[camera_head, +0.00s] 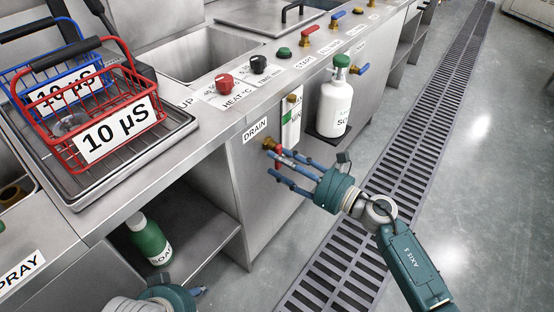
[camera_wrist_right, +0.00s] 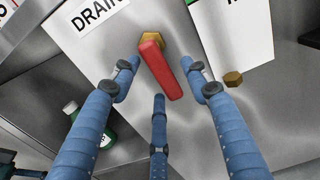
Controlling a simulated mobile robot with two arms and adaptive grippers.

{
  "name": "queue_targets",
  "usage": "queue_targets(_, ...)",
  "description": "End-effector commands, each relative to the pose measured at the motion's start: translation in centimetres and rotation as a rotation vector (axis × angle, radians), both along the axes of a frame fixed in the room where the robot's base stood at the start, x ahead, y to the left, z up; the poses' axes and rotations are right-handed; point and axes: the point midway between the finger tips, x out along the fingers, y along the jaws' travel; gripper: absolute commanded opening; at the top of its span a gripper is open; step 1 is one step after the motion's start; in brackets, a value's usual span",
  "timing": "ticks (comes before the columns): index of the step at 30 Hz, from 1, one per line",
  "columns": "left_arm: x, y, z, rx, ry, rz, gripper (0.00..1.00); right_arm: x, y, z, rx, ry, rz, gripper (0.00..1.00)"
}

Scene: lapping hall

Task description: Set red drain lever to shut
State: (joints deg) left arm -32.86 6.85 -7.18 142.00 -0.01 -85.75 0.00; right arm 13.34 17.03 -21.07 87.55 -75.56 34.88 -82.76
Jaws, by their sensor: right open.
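The red drain lever (camera_head: 279,151) sits on a brass fitting on the steel front panel, beside the DRAIN label (camera_head: 255,130). In the right wrist view the lever (camera_wrist_right: 162,72) runs from the brass nut (camera_wrist_right: 151,40) down and slightly right. My right gripper (camera_head: 277,164) is open at the lever. In the right wrist view its fingers (camera_wrist_right: 160,82) stand left, right and below the lever, with visible gaps at the sides; contact cannot be told. My left gripper (camera_head: 180,294) shows only partly at the bottom edge, its jaw opening hidden.
A white bottle (camera_head: 335,108) with a green cap stands on a small shelf right of the lever. A green bottle (camera_head: 149,238) stands on the lower shelf. Red basket (camera_head: 98,128) and knobs are on the counter above. The floor beside the drain grating (camera_head: 400,150) is clear.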

Motion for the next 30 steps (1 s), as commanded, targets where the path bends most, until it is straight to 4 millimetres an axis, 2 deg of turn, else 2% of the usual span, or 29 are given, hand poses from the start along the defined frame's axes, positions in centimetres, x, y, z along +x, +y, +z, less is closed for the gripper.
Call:
queue_targets(6, 0.47, -0.13, 0.11, -0.004, -0.019, -0.002, 0.4, 0.97, 1.32, 0.01, 0.002, 0.001, -0.001, 0.46)
queue_targets(14, 0.54, -0.15, 0.14, -0.004, -0.022, -0.002, 0.4, 1.03, 1.38, -0.04, 0.001, 0.002, -0.001, 0.46)
queue_targets(21, 0.55, -0.17, 0.13, -0.004, -0.022, -0.002, 0.4, 1.01, 1.36, -0.03, 0.001, 0.002, -0.001, 0.0)
queue_targets(30, 0.34, -0.15, 0.17, -0.004, -0.013, -0.002, 0.4, 0.98, 1.37, 0.01, 0.008, 0.011, -0.001, 0.0)
